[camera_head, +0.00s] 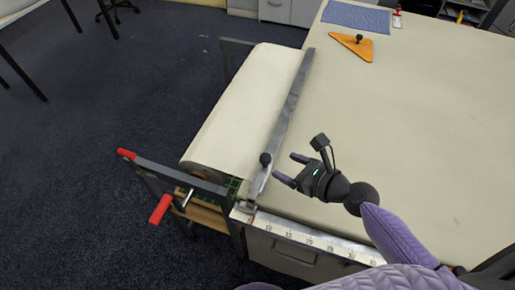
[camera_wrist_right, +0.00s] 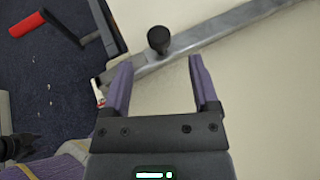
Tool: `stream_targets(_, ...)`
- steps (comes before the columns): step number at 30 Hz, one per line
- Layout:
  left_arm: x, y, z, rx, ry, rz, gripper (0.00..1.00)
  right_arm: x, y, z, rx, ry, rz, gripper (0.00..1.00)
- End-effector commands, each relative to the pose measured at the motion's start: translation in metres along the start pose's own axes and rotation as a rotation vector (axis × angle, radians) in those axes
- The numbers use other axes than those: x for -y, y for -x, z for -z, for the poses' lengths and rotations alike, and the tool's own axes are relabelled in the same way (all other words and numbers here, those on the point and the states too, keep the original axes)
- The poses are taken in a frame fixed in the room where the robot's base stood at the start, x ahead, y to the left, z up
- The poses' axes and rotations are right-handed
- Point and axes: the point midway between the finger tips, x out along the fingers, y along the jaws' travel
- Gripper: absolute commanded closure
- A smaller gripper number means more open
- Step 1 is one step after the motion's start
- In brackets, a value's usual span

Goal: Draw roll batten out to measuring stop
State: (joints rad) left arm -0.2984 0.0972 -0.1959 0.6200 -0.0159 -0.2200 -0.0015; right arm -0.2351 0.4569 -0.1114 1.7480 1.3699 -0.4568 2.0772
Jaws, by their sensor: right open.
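The roll (camera_head: 240,100) of cream cloth lies along the left end of the table. The grey metal batten (camera_head: 290,105) lies along the cloth's edge, with a black knob (camera_head: 265,159) near its front end. The batten (camera_wrist_right: 215,35) and knob (camera_wrist_right: 159,39) also show in the right wrist view, beyond the fingertips. My right gripper (camera_head: 284,168) is open just right of the knob, with nothing between its fingers (camera_wrist_right: 160,80). A white measuring scale (camera_head: 300,236) runs along the table's front edge; I cannot make out a stop on it.
The cloth table (camera_head: 430,130) is clear in the middle. An orange triangular plate (camera_head: 352,46) with a black knob and a blue mat (camera_head: 356,16) lie at the far end. Red-handled levers (camera_head: 160,208) stick out at the front left of the roll frame.

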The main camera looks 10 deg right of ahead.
Motion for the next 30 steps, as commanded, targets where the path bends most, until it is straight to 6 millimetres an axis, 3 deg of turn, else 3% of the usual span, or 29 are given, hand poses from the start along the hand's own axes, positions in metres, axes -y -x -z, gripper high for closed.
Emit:
stream_targets(3,-0.005,-0.008,-0.006,0.012,0.001,-0.008,0.39,0.000,-0.032,0.001,0.003,0.001,-0.002,0.23)
stream_targets(9,-0.008,-0.018,-0.007,0.014,0.002,-0.013,0.39,-0.001,-0.066,0.002,0.001,0.002,-0.003,0.23)
stream_targets(20,-0.008,-0.019,-0.005,0.011,0.002,-0.012,0.39,-0.002,-0.076,0.000,-0.001,0.005,-0.004,0.23)
stream_targets(23,-0.006,-0.019,-0.005,0.011,0.001,-0.009,0.39,-0.002,-0.075,0.000,-0.001,0.005,-0.004,0.40)
stream_targets(30,0.000,-0.019,-0.005,0.010,-0.002,0.000,0.39,-0.002,-0.075,0.000,-0.001,0.005,-0.004,0.91)
